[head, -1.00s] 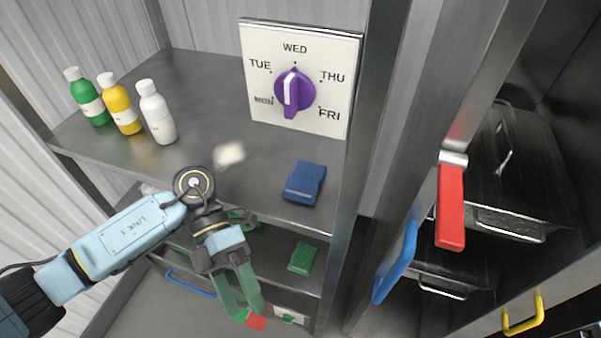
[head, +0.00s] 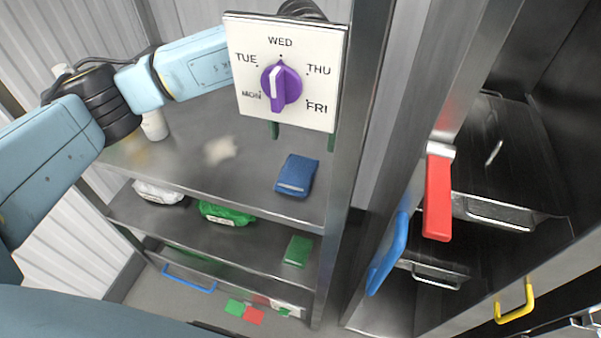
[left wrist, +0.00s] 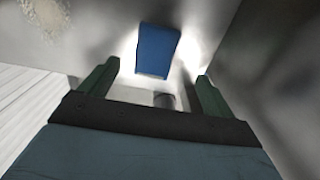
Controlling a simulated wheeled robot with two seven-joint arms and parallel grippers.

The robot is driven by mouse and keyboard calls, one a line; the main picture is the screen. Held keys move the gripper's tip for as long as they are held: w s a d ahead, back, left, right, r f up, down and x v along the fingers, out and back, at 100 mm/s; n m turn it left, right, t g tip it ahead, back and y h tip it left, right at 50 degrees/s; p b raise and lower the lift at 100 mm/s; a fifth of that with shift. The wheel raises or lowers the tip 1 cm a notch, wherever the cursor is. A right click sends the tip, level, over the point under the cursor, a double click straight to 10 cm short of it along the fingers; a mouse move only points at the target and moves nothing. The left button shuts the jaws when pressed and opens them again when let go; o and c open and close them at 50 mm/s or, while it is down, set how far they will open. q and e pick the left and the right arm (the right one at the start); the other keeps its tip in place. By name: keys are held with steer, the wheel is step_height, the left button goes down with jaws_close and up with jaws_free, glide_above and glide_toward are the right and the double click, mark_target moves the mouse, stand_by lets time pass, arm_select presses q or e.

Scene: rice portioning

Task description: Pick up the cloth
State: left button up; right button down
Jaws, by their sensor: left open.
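A folded blue cloth (head: 297,175) lies on the top shelf near its front right corner. It also shows in the left wrist view (left wrist: 158,50), ahead of and between my fingers. My left gripper (head: 303,137) is open and empty, with its two green fingertips showing below the dial panel, behind the cloth and apart from it. The panel hides most of this gripper. In the left wrist view my left gripper (left wrist: 155,80) has its fingers spread wide. My right gripper is not in view.
The dial panel (head: 240,100) and a metal post (head: 345,150) stand close to my left gripper. A pale smear (head: 219,150) marks the top shelf (head: 245,178). A white bottle (head: 154,125) is partly hidden by my arm. A green folded item (head: 298,250) lies one shelf below.

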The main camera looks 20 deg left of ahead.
mark_target(300, 165)
arm_select(q)
step_height(300, 165, down, 3)
steer(key=shift+f, duration=0.2)
steer(key=shift+w+a+f+p, duration=0.1)
steer(key=shift+f+p, duration=0.05)
steer(key=shift+f, duration=0.75)
steer(key=shift+w+a+f+p, duration=0.1)
steer(key=shift+a+f, duration=0.05)
steer(key=shift+f, duration=0.75)
steer(key=shift+w+a+f+p, duration=0.1)
steer(key=shift+f+p, duration=0.05)
steer(key=shift+f, duration=0.75)
steer(key=shift+c, duration=0.4)
steer(key=c, duration=1)
